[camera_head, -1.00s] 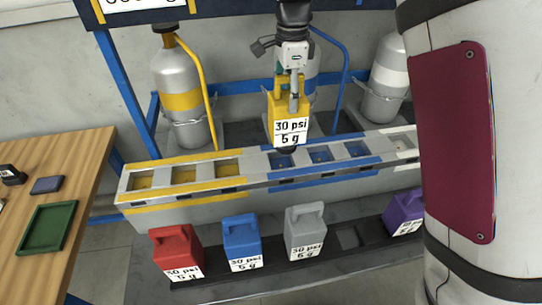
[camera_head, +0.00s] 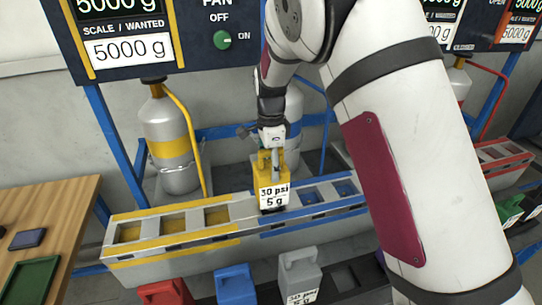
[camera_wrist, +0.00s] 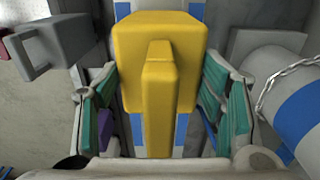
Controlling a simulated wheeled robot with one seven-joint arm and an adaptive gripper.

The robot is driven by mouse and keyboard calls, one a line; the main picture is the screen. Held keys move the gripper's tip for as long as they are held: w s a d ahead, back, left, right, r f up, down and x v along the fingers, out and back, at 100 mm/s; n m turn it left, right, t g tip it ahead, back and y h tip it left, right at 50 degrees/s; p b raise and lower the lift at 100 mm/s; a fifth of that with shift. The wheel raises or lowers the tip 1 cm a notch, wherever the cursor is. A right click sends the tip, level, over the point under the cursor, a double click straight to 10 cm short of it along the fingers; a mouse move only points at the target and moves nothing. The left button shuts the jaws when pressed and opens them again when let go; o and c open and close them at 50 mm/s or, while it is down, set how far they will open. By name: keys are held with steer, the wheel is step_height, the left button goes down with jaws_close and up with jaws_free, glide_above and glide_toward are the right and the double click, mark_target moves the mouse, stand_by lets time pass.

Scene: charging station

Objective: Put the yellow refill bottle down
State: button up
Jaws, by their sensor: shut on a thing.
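The yellow refill bottle (camera_head: 272,188) is upright, with a white label reading "30 psi 5 g". In the head view it covers the leftmost blue-edged slot of the long grey rack (camera_head: 180,245). I cannot tell whether its base is in the slot or just above it. My gripper (camera_head: 271,158) is above the bottle, shut on its handle. In the wrist view the yellow bottle (camera_wrist: 160,35) fills the middle, its handle between the two teal-padded fingers. Two blue-edged slots to the right look empty.
Yellow-edged slots (camera_head: 172,223) to the left look empty. Red (camera_head: 165,292), blue (camera_head: 235,285) and grey (camera_head: 299,272) bottles stand in front. Gas cylinders (camera_head: 172,145) stand behind the rack. A wooden table (camera_head: 55,215) is at left.

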steer(key=shift+f, duration=0.65)
steer(key=o, duration=2)
steer(key=shift+c, duration=0.2)
step_height(320, 180, up, 12)
steer(key=shift+r+b, duration=0.15)
steer(key=shift+b, duration=0.55)
steer(key=s+d+r+n+t+y, duration=0.1)
steer(key=s+d+r+n+t, duration=0.1)
steer(key=s+d+r+n, duration=0.75)
steer(key=s+d+n+t, duration=0.1)
steer(key=s+d+n, duration=0.1)
steer(key=s, duration=0.8)
steer(key=s+d+n+t+h, duration=0.1)
steer(key=s+d+n+t, duration=0.1)
steer(key=s, duration=0.9)
steer(key=shift+d+f+n, duration=0.35)
steer(key=shift+d+n, duration=0.5)
steer(key=shift+n, duration=0.2)
